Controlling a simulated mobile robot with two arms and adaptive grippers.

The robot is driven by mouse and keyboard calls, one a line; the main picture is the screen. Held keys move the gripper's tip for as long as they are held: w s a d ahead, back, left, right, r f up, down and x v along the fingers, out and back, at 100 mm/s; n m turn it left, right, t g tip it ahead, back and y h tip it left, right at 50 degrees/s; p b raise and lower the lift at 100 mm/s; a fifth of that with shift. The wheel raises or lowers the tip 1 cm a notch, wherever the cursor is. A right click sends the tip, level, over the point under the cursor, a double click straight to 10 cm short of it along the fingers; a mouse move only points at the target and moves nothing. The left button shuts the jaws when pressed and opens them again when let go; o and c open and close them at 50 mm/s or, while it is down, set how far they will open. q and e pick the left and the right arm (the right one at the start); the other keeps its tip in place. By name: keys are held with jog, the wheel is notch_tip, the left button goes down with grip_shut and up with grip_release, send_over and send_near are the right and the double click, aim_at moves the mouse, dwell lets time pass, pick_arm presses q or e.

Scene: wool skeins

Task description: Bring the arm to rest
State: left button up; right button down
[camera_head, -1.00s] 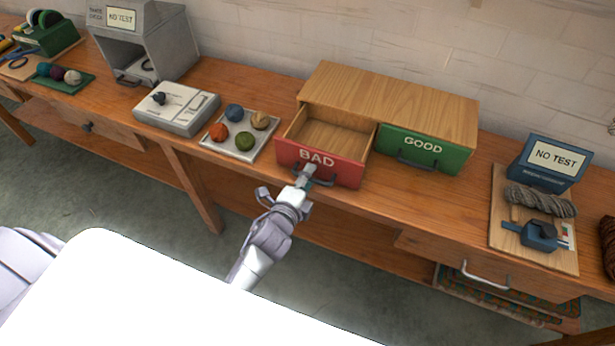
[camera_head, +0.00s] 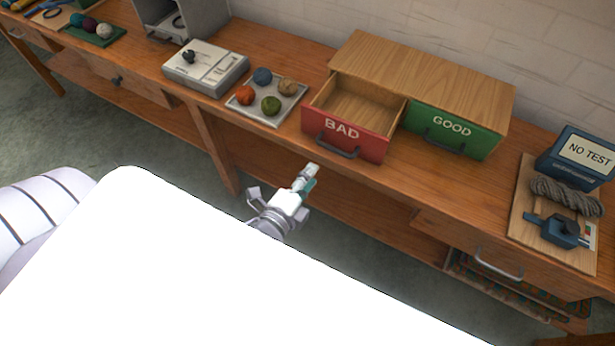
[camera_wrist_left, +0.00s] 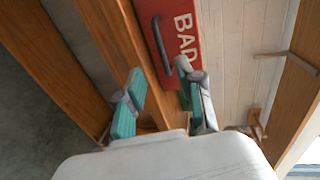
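My left gripper (camera_head: 309,177) is in front of the bench, a little below and apart from the handle of the red BAD drawer (camera_head: 345,135). In the left wrist view its two teal-padded fingers (camera_wrist_left: 163,100) stand apart with nothing held between them. The BAD drawer also shows there, with its dark handle (camera_wrist_left: 162,45) beyond the fingers. The drawer is pulled out and looks empty. My right gripper is in neither view.
The green GOOD drawer (camera_head: 450,130) is shut. A tray (camera_head: 244,112) with several wool balls and a grey device (camera_head: 205,68) stand left of the drawers. A board (camera_head: 518,232) with a grey skein lies right. Floor in front of the bench is clear.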

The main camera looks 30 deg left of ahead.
pick_arm(q)
jog(key=shift+s, duration=0.1)
dwell(0.5)
jog(key=s+f+n+g, duration=0.3)
jog(key=s+f, duration=0.1)
jog(key=f, duration=0.9)
jog(key=s+f+n+g, duration=0.4)
jog(key=s+f, duration=0.1)
jog(key=f, duration=0.8)
jog(key=s+a+f+n+g, duration=0.2)
jog(key=s+f+n+g, duration=0.1)
jog(key=s+f, duration=0.6)
jog(key=s+a+f+n+g, duration=0.3)
jog(key=s+f+n, duration=0.3)
jog(key=s, duration=0.8)
notch_tip(320, 180, down, 3)
jog(key=shift+r+g+y, duration=0.1)
jog(key=shift+g+y, duration=0.2)
jog(key=shift+g, duration=0.5)
